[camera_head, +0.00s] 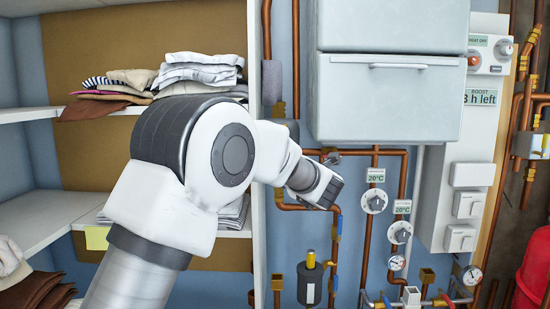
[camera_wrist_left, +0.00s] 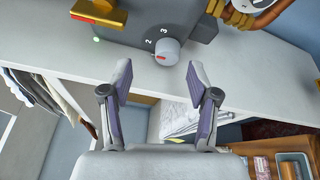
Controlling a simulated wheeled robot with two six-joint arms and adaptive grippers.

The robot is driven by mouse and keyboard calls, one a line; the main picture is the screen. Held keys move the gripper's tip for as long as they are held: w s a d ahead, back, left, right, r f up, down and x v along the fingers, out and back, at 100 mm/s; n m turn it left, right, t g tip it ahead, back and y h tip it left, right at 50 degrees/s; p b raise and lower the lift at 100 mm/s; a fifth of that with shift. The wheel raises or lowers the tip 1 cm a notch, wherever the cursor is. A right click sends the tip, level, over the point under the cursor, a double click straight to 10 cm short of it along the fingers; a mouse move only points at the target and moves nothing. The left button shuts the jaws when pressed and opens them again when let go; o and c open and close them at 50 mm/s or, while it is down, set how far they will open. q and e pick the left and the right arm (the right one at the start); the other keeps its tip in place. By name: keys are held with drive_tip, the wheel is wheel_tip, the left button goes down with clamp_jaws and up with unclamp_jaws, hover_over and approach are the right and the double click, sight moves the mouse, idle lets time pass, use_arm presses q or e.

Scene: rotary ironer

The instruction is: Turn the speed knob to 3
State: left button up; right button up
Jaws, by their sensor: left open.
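In the left wrist view a round grey knob (camera_wrist_left: 168,52) with a red mark sticks out of a dark grey box (camera_wrist_left: 196,27). The red mark is at the lower left of the knob's face. The white figures 2 and 3 show on the box above it. My left gripper (camera_wrist_left: 158,72) is open, its two fingers spread to either side of the knob and a little short of it, with nothing between them. In the head view my left arm reaches in from the lower left, and its gripper and the knob cannot be made out. My right gripper is not in view.
A yellow handle-like part (camera_wrist_left: 98,12) juts out left of the knob. White shelves (camera_head: 40,113) with folded clothes (camera_head: 200,72) stand at the left in the head view. Copper pipes, two 20°C dials (camera_head: 374,201) and a white control panel (camera_head: 465,165) are at the right.

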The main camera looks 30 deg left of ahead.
use_arm(q)
drive_tip(key=w+a, duration=0.1)
drive_tip(key=a, duration=0.1)
drive_tip(key=w+a+f, duration=0.2)
drive_tip(key=a, duration=0.1)
drive_tip(key=shift+w+a+p, duration=0.2)
drive_tip(key=shift+a+p, duration=0.15)
drive_tip(key=shift+p, duration=0.05)
drive_tip(key=shift+s+d+r, duration=0.35)
drive_tip(key=shift+d+r, duration=0.05)
drive_tip(key=shift+d, duration=0.3)
drive_tip(key=shift+c, duration=1.4)
drive_tip(key=shift+s+d+r, duration=0.1)
drive_tip(key=shift+d, duration=0.1)
drive_tip(key=c, duration=0.5)
clamp_jaws()
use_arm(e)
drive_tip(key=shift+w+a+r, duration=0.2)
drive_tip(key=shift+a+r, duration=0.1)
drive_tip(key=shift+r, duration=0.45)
use_arm(q)
drive_tip(key=shift+a+r, duration=0.1)
drive_tip(key=shift+a, duration=0.05)
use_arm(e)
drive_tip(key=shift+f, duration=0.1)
